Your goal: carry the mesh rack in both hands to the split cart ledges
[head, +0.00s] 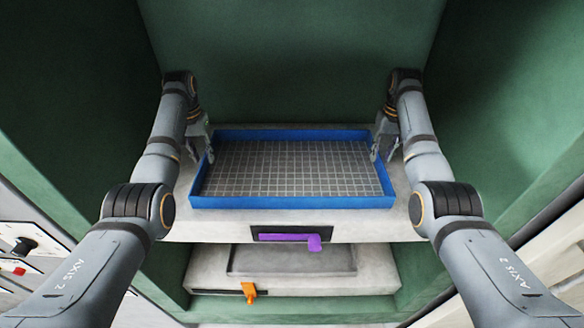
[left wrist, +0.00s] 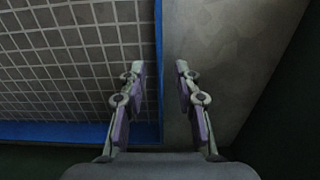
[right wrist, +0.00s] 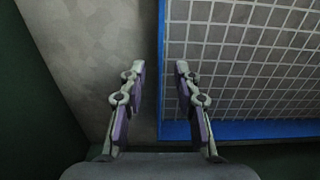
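The mesh rack (head: 292,203) is a shallow blue-rimmed tray with a grey grid. It sits on the upper grey slab inside the green press. My left gripper (head: 208,155) is at the rack's left rim; in the left wrist view its fingers (left wrist: 160,75) are apart on either side of the blue rim (left wrist: 158,60). My right gripper (head: 377,155) is at the right rim; in the right wrist view its fingers (right wrist: 160,75) are apart with the blue rim (right wrist: 161,60) between them. I cannot tell any contact. No split cart ledges are recognisable.
A purple handle (head: 288,237) sits on the slab's front face. Below is a lower grey slab (head: 370,283) with a recess and an orange handle (head: 249,292). Green walls (head: 75,90) close in on both sides and behind. Panels with knobs (head: 25,245) stand at lower left.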

